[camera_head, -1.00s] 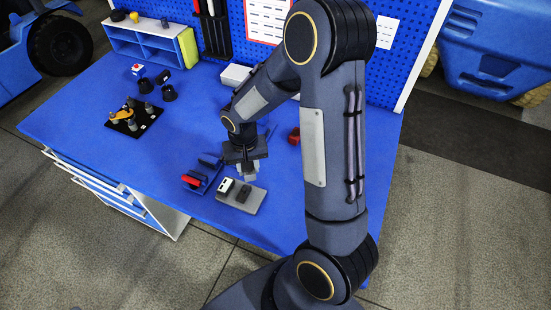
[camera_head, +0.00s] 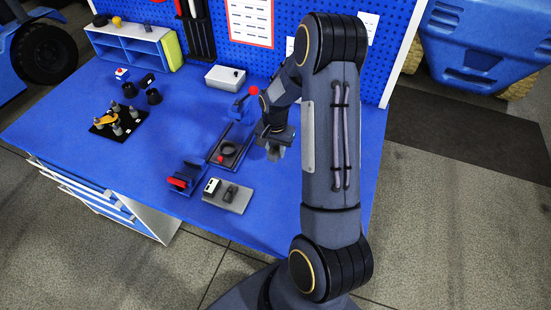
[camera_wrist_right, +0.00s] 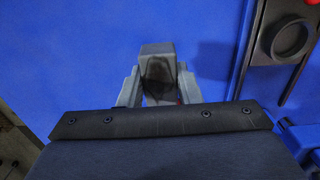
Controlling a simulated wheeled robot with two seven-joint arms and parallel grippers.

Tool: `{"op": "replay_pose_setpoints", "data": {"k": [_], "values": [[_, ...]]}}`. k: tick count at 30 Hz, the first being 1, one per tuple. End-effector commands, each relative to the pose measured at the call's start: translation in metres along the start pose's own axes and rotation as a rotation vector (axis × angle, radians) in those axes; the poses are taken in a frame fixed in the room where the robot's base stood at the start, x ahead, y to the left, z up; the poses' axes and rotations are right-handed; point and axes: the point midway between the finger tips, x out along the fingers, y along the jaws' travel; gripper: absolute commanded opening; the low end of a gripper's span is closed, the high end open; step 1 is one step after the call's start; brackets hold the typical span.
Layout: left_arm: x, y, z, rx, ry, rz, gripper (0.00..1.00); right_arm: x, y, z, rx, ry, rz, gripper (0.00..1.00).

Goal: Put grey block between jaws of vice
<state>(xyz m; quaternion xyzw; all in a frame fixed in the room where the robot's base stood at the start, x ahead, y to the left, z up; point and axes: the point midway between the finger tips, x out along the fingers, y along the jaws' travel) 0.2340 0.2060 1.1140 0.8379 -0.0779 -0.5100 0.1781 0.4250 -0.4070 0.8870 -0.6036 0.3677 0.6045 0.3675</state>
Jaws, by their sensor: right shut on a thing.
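My right gripper (camera_head: 275,150) is shut on a grey block (camera_wrist_right: 156,50) and holds it above the blue bench, right of the lever fixture. In the right wrist view the block stands out beyond the two fingertips (camera_wrist_right: 158,88), with a dark area on its near face. What looks like the vice (camera_head: 192,167) is a low blue fixture with two raised sides and a red part, at the front of the bench. It lies left of the gripper, apart from the block. My left gripper is out of view.
A lever fixture (camera_head: 222,155) with a red knob stands between the vice and my gripper. A grey plate (camera_head: 237,205) with white and dark pieces lies in front. A black plate (camera_head: 101,131) with pegs and a white box (camera_head: 226,76) are further off.

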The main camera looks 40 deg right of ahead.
Motion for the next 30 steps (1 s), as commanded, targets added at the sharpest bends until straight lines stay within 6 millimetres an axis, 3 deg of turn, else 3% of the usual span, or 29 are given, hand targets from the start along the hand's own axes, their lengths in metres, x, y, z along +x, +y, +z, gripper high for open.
{"op": "replay_pose_setpoints", "data": {"k": [1,8,15,27,28,30], "values": [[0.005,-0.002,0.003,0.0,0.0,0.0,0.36,0.009,-0.002,-0.005,0.001,0.0,-0.001,0.06],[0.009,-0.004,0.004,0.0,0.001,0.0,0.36,0.019,-0.004,-0.014,0.0,0.0,0.0,0.06],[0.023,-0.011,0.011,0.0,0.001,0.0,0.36,0.053,-0.005,-0.018,-0.002,-0.002,0.001,0.06],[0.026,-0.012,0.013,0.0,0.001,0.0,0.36,0.057,-0.006,-0.018,-0.001,0.001,-0.001,0.06],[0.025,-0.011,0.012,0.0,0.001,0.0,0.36,0.056,-0.006,-0.018,-0.001,0.001,-0.001,0.33],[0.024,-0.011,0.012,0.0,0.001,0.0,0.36,0.055,-0.006,-0.018,-0.001,0.0,-0.001,0.42]]}}
